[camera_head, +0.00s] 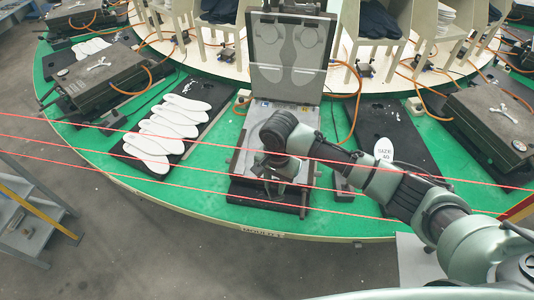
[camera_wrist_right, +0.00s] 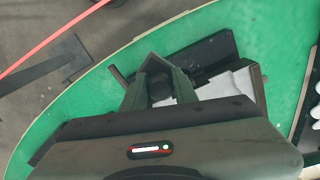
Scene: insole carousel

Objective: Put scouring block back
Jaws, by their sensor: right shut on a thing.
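My right gripper (camera_head: 273,188) is over the front part of the open mould (camera_head: 242,158), whose lid stands upright behind it. In the right wrist view my right gripper (camera_wrist_right: 160,88) is shut on a small dark block (camera_wrist_right: 157,70), seemingly the scouring block. The fingers hide most of it, and I cannot tell whether it touches the surface below. My left gripper is not in view.
White insoles (camera_head: 168,130) lie on a dark mat to the left. A "SIZE 40" insole (camera_head: 383,150) lies on the right. Closed moulds (camera_head: 495,118) flank the green carousel (camera_head: 215,195). Red lines (camera_head: 120,175) cross in front. Orange hoses run between stations.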

